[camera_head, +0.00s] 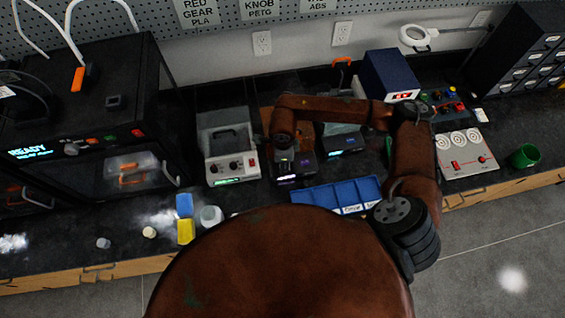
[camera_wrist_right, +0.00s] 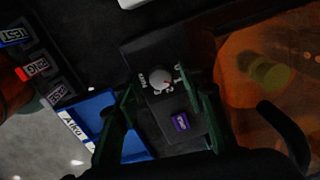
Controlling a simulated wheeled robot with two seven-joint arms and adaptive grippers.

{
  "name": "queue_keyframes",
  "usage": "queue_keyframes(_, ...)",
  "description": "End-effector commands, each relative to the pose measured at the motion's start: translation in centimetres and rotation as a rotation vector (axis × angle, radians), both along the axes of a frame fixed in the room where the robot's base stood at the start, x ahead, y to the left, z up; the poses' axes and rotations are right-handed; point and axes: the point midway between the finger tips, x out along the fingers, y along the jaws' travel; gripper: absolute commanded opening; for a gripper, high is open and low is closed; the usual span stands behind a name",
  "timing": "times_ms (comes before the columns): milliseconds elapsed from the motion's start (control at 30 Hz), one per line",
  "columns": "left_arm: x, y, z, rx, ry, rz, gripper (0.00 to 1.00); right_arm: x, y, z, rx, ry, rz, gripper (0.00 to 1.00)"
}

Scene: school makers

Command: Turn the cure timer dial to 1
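The cure timer is a dark box with a small lit purple display (camera_head: 289,182) at the middle of the bench in the head view. In the right wrist view its round grey dial (camera_wrist_right: 162,80) has small white marks around it, too blurred to read surely. The purple display (camera_wrist_right: 181,122) lies beside the dial. My right gripper (camera_wrist_right: 160,86) is open, with one dark green finger on each side of the dial; I cannot tell whether they touch it. In the head view my right gripper (camera_head: 288,158) hides the dial. My left gripper is not in view.
An orange translucent cover (camera_wrist_right: 262,75) stands beside the timer. A blue divided tray (camera_head: 318,194) lies in front. A grey device with knobs (camera_head: 232,168) stands left, and a small dark device with a blue display (camera_head: 345,142) stands right. A printer (camera_head: 85,130) fills the left.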

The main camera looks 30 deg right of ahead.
Motion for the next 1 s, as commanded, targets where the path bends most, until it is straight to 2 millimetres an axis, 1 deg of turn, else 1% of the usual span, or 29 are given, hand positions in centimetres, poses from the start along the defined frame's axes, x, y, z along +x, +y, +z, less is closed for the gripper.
queue_keyframes(167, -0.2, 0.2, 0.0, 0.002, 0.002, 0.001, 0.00, 0.0, 0.0, 0.2, 0.000, -0.001, 0.000, 0.37)
queue_keyframes(267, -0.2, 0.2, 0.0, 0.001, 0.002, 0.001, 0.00, 0.0, 0.0, 1.1, -0.001, -0.002, 0.000, 0.37)
queue_keyframes(367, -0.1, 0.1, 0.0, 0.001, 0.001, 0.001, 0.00, 0.0, 0.0, 2.8, -0.001, -0.004, 0.001, 0.37)
queue_keyframes(600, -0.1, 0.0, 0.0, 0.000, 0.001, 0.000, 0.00, -0.2, 0.1, 7.9, 0.000, -0.004, 0.001, 0.37)
queue_keyframes(700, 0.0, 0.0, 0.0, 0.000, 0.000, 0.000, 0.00, -0.3, 0.1, 9.6, 0.000, -0.003, 0.000, 0.37)
queue_keyframes(833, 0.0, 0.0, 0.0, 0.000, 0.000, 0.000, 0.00, -0.4, 0.1, 11.2, -0.001, -0.002, 0.000, 0.37)
queue_keyframes(1000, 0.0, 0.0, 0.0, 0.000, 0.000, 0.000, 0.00, -0.5, 0.2, 11.9, 0.000, 0.001, 0.001, 0.37)
